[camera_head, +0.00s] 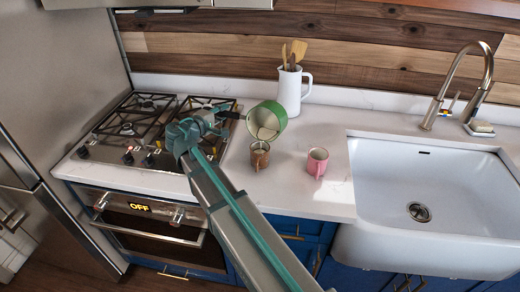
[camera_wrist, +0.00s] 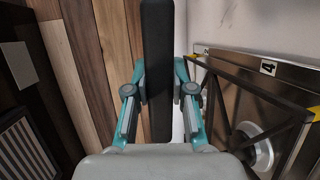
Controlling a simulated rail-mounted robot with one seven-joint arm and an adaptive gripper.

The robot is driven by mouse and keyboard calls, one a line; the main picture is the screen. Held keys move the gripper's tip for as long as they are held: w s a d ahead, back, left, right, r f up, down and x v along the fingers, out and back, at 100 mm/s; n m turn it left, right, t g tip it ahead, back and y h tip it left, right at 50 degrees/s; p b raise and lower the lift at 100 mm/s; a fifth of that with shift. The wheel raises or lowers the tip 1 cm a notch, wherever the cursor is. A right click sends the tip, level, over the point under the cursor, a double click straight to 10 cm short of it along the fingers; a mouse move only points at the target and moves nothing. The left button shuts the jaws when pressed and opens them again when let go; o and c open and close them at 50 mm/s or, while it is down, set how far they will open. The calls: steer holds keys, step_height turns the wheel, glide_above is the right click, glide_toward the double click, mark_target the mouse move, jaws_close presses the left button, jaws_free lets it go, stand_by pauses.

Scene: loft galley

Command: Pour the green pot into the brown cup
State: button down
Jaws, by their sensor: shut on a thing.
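The green pot (camera_head: 278,108) is held in the air, tipped on its side, with its pale inside facing the front. Its lower rim is just above and behind the brown cup (camera_head: 259,160), which stands upright on the counter. Some of the pot's contents show inside, but I cannot tell whether any is falling. My gripper (camera_head: 218,120) is at the pot's left, shut on its black handle (camera_wrist: 157,40). In the wrist view my gripper (camera_wrist: 158,85) has a finger on each side of the handle; the pot's body is not visible there.
A pink cup (camera_head: 317,162) stands right of the brown cup. A white pitcher with wooden utensils (camera_head: 290,90) stands close behind the pot. The gas stove (camera_head: 135,125) is left, the white sink (camera_head: 430,190) right. Counter between pink cup and sink is clear.

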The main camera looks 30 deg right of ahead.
steer(key=shift+s+a+t+h+b, duration=0.3)
steer(key=shift+h+b, duration=0.3)
steer(key=shift+b, duration=1.55)
steer(key=shift+s+a+t+h+b, duration=0.15)
steer(key=shift+a+t+h+b, duration=0.35)
steer(key=shift+b, duration=1.6)
